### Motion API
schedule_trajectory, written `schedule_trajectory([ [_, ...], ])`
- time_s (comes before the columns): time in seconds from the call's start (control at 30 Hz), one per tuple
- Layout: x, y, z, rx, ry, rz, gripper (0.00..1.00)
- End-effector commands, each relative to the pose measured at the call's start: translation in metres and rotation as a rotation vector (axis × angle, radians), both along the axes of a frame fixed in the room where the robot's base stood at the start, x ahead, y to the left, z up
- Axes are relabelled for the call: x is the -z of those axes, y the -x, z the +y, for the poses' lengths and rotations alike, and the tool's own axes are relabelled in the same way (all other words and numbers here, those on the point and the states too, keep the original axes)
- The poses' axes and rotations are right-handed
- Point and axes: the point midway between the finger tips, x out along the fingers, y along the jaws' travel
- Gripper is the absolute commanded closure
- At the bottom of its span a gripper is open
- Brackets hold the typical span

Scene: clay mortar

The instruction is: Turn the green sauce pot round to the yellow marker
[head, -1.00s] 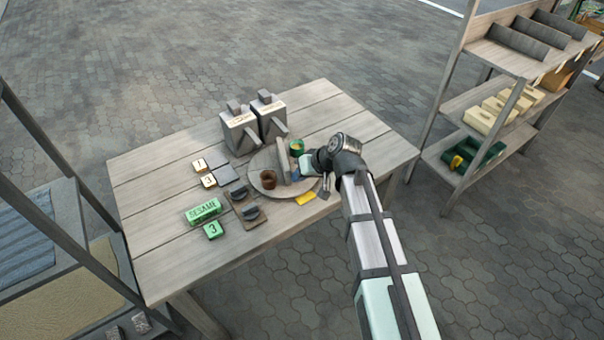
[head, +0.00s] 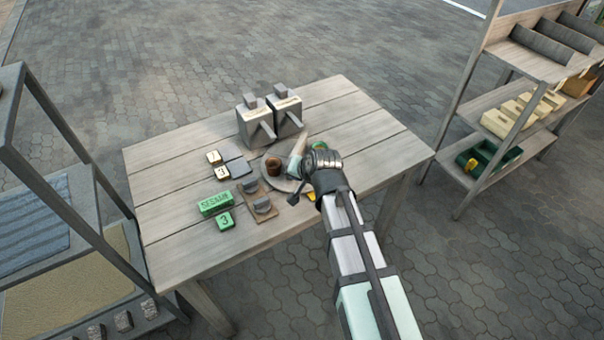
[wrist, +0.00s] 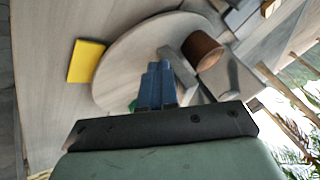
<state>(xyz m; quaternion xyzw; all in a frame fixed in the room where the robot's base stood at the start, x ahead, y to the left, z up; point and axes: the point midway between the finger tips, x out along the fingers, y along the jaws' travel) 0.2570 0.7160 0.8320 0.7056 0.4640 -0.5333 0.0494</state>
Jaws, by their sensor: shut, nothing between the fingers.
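The green sauce pot (head: 319,145) stands at the back right of the round turntable (head: 271,182), mostly hidden behind my wrist; a sliver of green (wrist: 133,105) shows beside my fingers in the wrist view. The yellow marker (head: 311,196) lies flat on the table just outside the disc's front right edge, and is clear in the wrist view (wrist: 86,61). An upright divider (wrist: 180,72) crosses the disc. My gripper (wrist: 158,85) is shut and empty, low over the disc beside the divider. Whether it touches the divider or pot I cannot tell.
A brown pot (head: 273,167) stands on the disc's left part. Two grey dispensers (head: 270,122) stand behind the disc. A board with dark knobs (head: 258,203) and a green SESAME block (head: 215,203) lie to the left. The table's right side is clear.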

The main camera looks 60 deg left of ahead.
Motion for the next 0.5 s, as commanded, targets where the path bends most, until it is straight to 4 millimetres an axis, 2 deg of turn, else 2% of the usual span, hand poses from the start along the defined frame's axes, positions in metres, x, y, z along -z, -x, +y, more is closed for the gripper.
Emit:
schedule_trajectory([
  [0.5,0.000,0.020,0.015,0.255,0.000,-0.001,1.00],
])
